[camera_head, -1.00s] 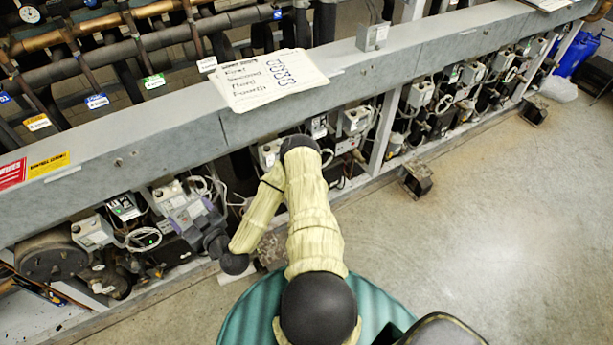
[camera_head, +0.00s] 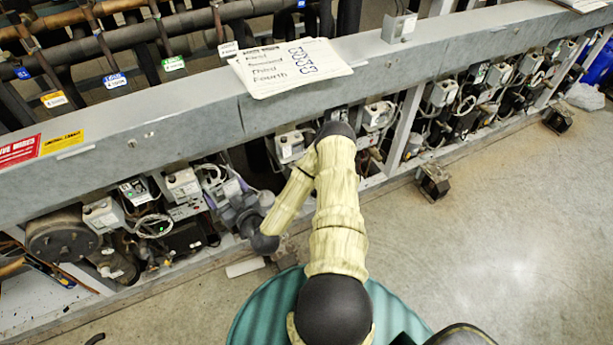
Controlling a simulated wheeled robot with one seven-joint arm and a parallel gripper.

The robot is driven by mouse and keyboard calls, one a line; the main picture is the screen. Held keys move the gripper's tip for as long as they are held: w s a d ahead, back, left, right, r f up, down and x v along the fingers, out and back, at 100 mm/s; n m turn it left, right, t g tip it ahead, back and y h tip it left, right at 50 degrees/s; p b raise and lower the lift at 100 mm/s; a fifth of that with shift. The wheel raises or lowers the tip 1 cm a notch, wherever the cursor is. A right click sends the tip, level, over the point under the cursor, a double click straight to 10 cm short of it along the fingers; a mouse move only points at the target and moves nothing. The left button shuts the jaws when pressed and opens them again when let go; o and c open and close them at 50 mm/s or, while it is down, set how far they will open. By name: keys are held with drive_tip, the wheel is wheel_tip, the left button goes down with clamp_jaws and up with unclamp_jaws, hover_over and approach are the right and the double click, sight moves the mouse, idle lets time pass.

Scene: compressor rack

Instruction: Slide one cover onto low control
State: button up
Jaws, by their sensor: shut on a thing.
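My gripper (camera_head: 236,200) reaches in under the grey beam at the left half of the rack, at the end of my bent arm. It is shut on a small grey-purple piece (camera_head: 229,187), which looks like a cover. My dark wrist hides much of the piece and the fingers. Just left of it is a white control box (camera_head: 183,185), apart from the piece as far as I can see. Another white control box (camera_head: 102,215) is farther left, and one more (camera_head: 290,147) is right of my gripper. I cannot tell which one is the low control.
The long grey beam (camera_head: 180,130) runs above the controls, with paper sheets (camera_head: 293,68) on it. Cables and a round dark compressor end (camera_head: 62,240) crowd the rack at left. A white cylinder (camera_head: 245,267) lies on the floor. The floor at right is mostly clear.

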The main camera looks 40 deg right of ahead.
drive_tip(key=d+f+h+b, duration=0.1)
drive_tip(key=d+f+b, duration=0.35)
drive_tip(key=d, duration=0.25)
drive_tip(key=d+f+b, duration=0.3)
drive_tip(key=d+b, duration=0.2)
drive_tip(key=d, duration=0.2)
drive_tip(key=m+h+b, duration=0.2)
drive_tip(key=h+b, duration=0.1)
drive_tip(key=b, duration=0.5)
approach(292, 150)
drive_tip(key=s, duration=0.1)
drive_tip(key=shift+s+r, duration=0.2)
drive_tip(key=shift+r, duration=0.15)
drive_tip(key=shift+w, duration=0.1)
drive_tip(key=x, duration=0.4)
drive_tip(key=shift+a+f, duration=0.1)
drive_tip(key=shift+f, duration=0.1)
drive_tip(key=shift+b+x, duration=1.55)
drive_tip(key=shift+x, duration=1.9)
drive_tip(key=shift+f, duration=0.15)
